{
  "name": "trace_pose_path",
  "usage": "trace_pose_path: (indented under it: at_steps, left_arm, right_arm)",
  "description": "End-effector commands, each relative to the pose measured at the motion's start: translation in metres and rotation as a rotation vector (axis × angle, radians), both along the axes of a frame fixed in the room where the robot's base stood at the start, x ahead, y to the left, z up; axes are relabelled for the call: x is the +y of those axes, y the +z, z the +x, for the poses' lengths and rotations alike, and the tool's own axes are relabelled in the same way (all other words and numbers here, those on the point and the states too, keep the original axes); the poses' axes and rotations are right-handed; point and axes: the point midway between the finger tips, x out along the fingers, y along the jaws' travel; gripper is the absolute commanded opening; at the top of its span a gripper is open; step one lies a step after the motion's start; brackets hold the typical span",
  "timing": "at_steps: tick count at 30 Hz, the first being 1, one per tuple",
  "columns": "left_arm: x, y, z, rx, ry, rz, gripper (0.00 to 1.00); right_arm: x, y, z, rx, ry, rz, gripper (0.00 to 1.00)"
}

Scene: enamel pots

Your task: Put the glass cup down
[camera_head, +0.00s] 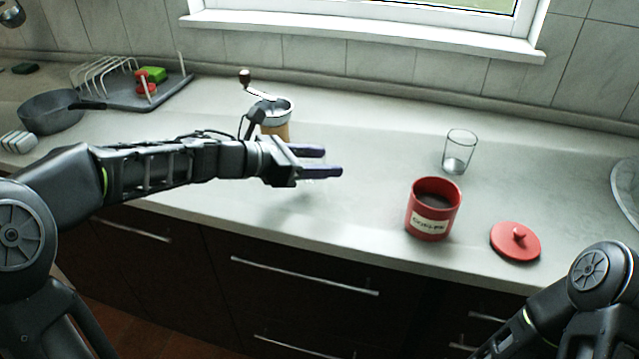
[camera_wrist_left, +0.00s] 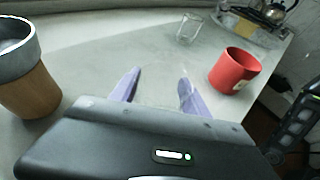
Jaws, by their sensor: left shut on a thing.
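My left gripper (camera_head: 318,162) reaches in from the left over the counter. Its purple fingers also show in the left wrist view (camera_wrist_left: 158,90), apart with a faint, clear thing between them. I take this for a glass cup (camera_wrist_left: 158,70); its outline is hard to make out, and it barely shows in the head view. I cannot tell whether its base touches the counter. Another clear glass (camera_head: 459,152) stands upright and empty on the counter to the right; it also shows in the wrist view (camera_wrist_left: 189,29). My right gripper is out of view.
A red canister (camera_head: 433,208) stands open near the front edge, its red lid (camera_head: 515,241) to its right. A coffee grinder (camera_head: 275,120) stands behind my left gripper. A pan (camera_head: 51,112) and dish rack (camera_head: 150,92) are at the left. The counter between gripper and canister is clear.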

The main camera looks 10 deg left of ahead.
Motion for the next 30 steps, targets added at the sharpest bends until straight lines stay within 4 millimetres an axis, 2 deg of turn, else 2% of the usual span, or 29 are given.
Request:
trace_pose_path:
  at_steps: [8, 19, 30]
  left_arm:
    - [0.000, -0.001, 0.000, -0.001, 0.000, 0.000, 0.09]
    - [0.000, -0.048, 0.000, 0.000, -0.001, -0.002, 0.09]
    - [0.000, -0.052, 0.000, -0.002, -0.001, 0.000, 0.09]
  right_arm:
    - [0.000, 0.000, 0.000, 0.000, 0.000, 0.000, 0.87]
    - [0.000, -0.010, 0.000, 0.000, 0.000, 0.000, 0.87]
    - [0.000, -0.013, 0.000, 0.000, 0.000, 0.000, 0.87]
